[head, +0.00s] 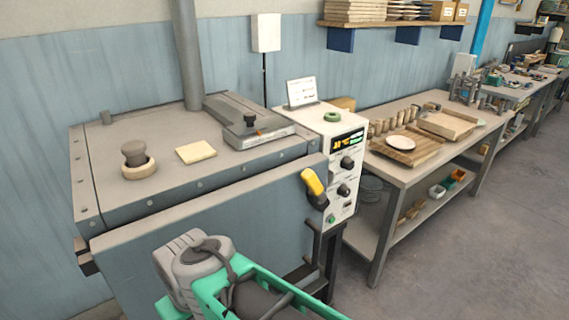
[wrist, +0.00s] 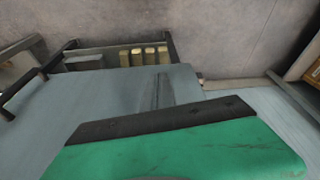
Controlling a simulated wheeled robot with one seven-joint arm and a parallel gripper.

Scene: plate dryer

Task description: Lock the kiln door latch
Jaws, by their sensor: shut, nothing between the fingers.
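The kiln (head: 120,165) is a grey metal box at the left of the head view. Its blue-grey door (head: 130,265) covers the front; a dark line runs between door and body, and I cannot tell if it is fully closed. The latch (head: 313,182) has a yellow grip on a dark base at the door's right edge, with the grip tilted up and left. My gripper (wrist: 165,122) shows in the wrist view as a green body with a dark edge, shut and empty. In the head view, my arm is in front of the door, below and left of the latch, apart from it; the fingertips are hidden.
A control panel (head: 346,165) with knobs and a lit display stands right of the latch. A workbench (head: 395,178) with boards and cups is further right. Dark bars (head: 312,262) stick out below the latch. The floor (head: 480,260) at right is clear.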

